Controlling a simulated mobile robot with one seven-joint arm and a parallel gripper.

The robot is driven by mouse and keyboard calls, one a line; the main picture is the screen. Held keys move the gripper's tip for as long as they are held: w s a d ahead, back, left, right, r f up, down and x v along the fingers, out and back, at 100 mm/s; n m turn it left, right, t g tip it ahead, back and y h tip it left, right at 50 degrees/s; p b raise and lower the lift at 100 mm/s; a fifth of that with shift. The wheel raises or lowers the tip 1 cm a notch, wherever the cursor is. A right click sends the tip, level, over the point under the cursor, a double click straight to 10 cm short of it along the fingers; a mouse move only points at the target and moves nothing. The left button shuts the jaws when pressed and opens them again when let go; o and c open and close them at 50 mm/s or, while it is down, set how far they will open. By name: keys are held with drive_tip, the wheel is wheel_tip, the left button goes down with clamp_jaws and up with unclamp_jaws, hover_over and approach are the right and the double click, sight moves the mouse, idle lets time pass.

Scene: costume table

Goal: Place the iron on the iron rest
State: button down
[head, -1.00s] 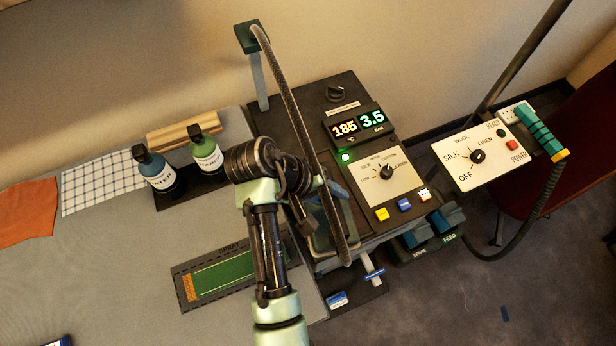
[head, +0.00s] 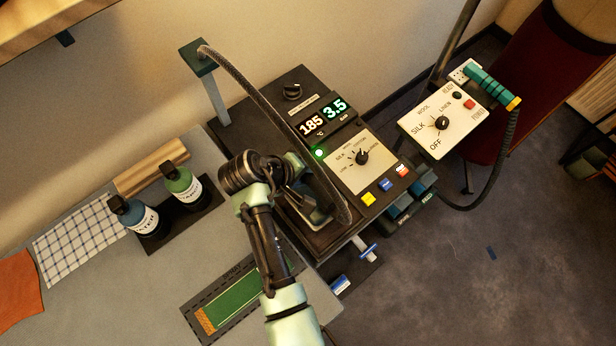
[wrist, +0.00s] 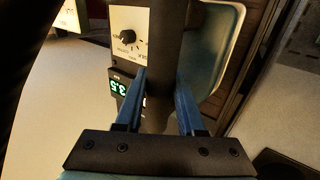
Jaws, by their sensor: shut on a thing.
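The iron (head: 314,212) is a dark, teal-edged thing at the front left of the control station's top. My gripper (wrist: 161,76) has its two blue fingers on either side of the iron's dark handle (wrist: 166,45) and is shut on it. The iron's pale teal body (wrist: 222,45) shows to the right of the handle in the wrist view. In the head view my arm hides the fingers and part of the iron. I cannot make out the iron rest apart from the iron and the dark top, or tell whether the iron touches it.
A braided hose (head: 260,100) arches from a post (head: 217,98) down to the iron. The control panel (head: 352,165) with buttons stands right of it. Two bottles (head: 183,188) stand left on the grey table (head: 165,262). A second control box (head: 440,122) is further right.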

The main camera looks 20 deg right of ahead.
drive_tip(key=shift+w+f, duration=0.1)
drive_tip(key=shift+f, duration=1.25)
drive_tip(key=shift+f, duration=0.15)
drive_tip(key=c, duration=0.5)
unclamp_jaws()
